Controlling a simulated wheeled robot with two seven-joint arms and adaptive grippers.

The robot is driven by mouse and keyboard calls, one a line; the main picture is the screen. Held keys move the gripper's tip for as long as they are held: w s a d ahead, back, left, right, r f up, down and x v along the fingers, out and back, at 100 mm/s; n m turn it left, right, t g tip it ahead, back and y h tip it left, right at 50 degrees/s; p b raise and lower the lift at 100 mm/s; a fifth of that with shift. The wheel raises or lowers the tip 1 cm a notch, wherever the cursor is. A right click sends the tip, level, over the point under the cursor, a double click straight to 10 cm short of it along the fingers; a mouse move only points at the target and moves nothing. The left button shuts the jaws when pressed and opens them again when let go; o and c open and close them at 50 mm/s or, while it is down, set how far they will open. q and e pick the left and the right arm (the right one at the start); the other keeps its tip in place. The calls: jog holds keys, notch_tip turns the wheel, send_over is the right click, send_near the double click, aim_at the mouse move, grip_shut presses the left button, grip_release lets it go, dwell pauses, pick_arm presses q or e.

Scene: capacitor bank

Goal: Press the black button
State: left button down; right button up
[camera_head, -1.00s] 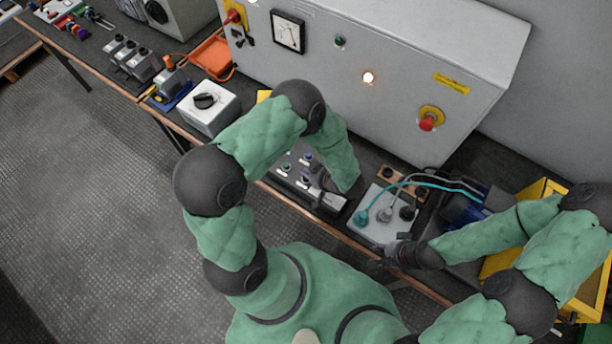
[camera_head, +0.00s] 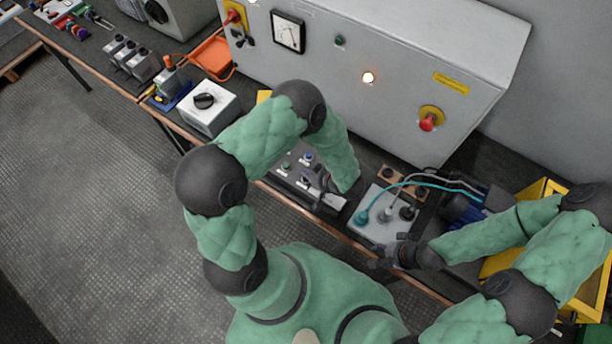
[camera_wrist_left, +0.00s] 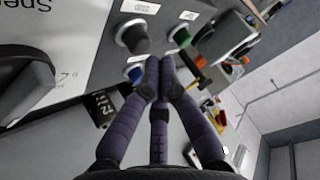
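The black button (camera_wrist_left: 134,38) stands on a grey control panel (camera_wrist_left: 85,50) in the left wrist view, beside a green button (camera_wrist_left: 180,36) and a blue button (camera_wrist_left: 135,72). My left gripper (camera_wrist_left: 160,66) has its fingertips together with nothing between them. The tips appear just below and right of the black button in that view; contact cannot be made out. In the head view my left gripper (camera_head: 314,178) is over the panel, and the black button cannot be clearly told there. My right gripper (camera_head: 384,256) is by the bench's front edge; its fingers are unclear.
A large grey cabinet (camera_head: 390,50) with a red emergency stop (camera_head: 428,122) stands behind. A grey box with cables (camera_head: 378,226) is right of the panel. A white box with a black knob (camera_head: 208,112) is to the left.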

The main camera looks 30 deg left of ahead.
pick_arm(q)
jog(key=shift+f, duration=0.3)
jog(key=shift+f+b, duration=0.6)
jog(key=shift+f, duration=0.35)
pick_arm(e)
jog(key=shift+f, duration=0.6)
dwell(0.5)
pick_arm(q)
jog(key=shift+r, duration=0.1)
jog(key=shift+r+p, duration=1.3)
jog(key=shift+p, duration=0.05)
pick_arm(e)
jog(key=shift+r, duration=1.35)
pick_arm(q)
notch_tip(320, 180, up, 5)
jog(key=p, duration=0.5)
pick_arm(e)
notch_tip(320, 180, up, 5)
pick_arm(q)
jog(key=shift+s+f, duration=0.1)
pick_arm(e)
jog(key=shift+s+f, duration=0.1)
